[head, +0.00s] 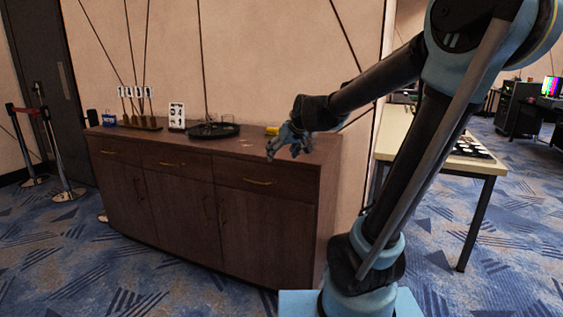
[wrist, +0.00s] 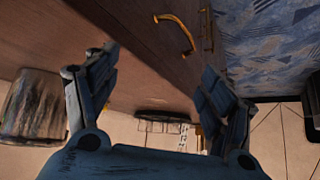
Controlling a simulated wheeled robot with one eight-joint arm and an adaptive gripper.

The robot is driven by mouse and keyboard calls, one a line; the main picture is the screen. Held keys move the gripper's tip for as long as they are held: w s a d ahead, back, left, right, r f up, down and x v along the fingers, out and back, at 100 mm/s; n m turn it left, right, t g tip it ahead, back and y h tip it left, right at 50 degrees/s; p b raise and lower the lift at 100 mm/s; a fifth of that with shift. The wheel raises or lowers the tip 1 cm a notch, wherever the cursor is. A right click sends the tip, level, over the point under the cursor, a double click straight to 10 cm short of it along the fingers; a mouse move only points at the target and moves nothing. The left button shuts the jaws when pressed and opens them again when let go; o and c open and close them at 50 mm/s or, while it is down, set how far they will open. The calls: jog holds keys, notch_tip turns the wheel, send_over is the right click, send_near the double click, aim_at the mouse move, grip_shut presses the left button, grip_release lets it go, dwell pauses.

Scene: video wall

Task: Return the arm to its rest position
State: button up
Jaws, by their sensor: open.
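My arm reaches from the right of the head view across to the brown wooden sideboard (head: 190,205). My gripper (head: 275,152) is at the sideboard's front right top edge, and I cannot tell whether it touches. In the wrist view my gripper (wrist: 155,88) shows two blue fingers spread apart with nothing between them. The sideboard's dark front with a brass handle (wrist: 177,33) shows beyond the fingers.
On the sideboard stand a dark round tray (head: 213,131), a white number card (head: 177,115), a wooden stand (head: 140,124) and a yellow object (head: 271,130). A light table (head: 400,140) is behind my arm. Rope posts (head: 68,194) stand left. Carpet is open in front.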

jog(key=s+d+f+m+g+h, duration=0.1)
jog(key=s+d+f, duration=0.4)
jog(key=s, duration=0.4)
jog(key=s+d+f+m+g+h, duration=0.1)
jog(key=s+d+f, duration=0.4)
jog(key=s, duration=0.5)
jog(key=s+d+f+m+g+h, duration=0.2)
jog(key=s+d+f, duration=0.3)
jog(key=s+d, duration=0.3)
jog(key=shift+s+d+m, duration=0.35)
jog(key=shift+s+m, duration=0.15)
jog(key=shift+s, duration=0.2)
jog(key=shift+w+f+g, duration=0.25)
jog(key=shift+w+g, duration=0.05)
jog(key=shift+w, duration=0.15)
